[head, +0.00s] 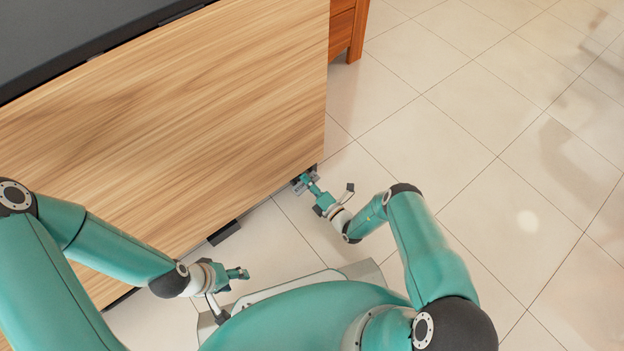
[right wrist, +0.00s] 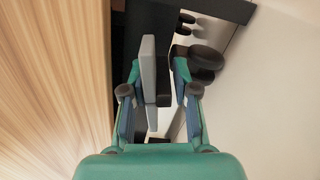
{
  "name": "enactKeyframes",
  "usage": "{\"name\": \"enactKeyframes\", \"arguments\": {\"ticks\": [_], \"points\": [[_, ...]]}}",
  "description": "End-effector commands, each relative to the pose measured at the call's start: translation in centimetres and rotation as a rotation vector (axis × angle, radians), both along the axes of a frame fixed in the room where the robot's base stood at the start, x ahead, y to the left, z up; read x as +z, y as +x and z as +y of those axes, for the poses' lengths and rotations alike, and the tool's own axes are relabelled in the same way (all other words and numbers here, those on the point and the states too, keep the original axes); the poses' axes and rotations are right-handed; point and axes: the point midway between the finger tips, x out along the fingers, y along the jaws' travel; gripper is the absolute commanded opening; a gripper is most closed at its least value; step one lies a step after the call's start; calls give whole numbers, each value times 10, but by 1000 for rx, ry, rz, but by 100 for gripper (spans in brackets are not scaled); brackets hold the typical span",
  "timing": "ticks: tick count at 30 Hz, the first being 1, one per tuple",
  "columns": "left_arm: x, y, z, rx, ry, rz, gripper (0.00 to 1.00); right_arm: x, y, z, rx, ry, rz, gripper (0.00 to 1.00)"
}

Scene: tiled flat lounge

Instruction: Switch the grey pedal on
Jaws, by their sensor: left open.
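The grey pedal (right wrist: 149,60) is a light grey slab low beside the wooden panel, seen edge-on in the right wrist view. In the head view only a small grey-dark part (head: 299,186) shows at the panel's lower right corner, partly hidden by my right gripper (head: 309,181). In the right wrist view my right gripper (right wrist: 158,72) has its fingers apart, with the slab between them, close to the left finger. Contact cannot be told, nor whether the pedal is pressed. My left gripper (head: 238,273) is open and empty, away from the pedal.
The wooden panel (head: 200,110) with a dark top (head: 70,30) fills the left. A black foot (head: 224,233) lies under its lower edge. Dark round parts (right wrist: 206,57) stand past my right fingers. Orange-brown wooden furniture (head: 345,28) stands behind. Tiled floor (head: 480,130) is clear at right.

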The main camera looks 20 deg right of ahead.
Motion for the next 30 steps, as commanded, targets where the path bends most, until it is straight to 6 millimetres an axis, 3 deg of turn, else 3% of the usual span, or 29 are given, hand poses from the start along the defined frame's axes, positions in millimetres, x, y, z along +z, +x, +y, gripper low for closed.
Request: {"name": "enactKeyframes", "arguments": {"ticks": [1, 3, 14, 30], "points": [[0, 0, 0, 0, 0, 0, 50, -1, -1, 1, 2, 1, 2, 40], [0, 0, 0, 0, 0, 0, 50, -1, -1, 1, 1, 2, 1, 50], [1, 0, 0, 0, 0, 0, 50, 0, -3, -2, -2, 3, 0, 50], [1, 0, 0, 0, 0, 0, 50, -2, -63, -25, -2, 5, 3, 50]]}}
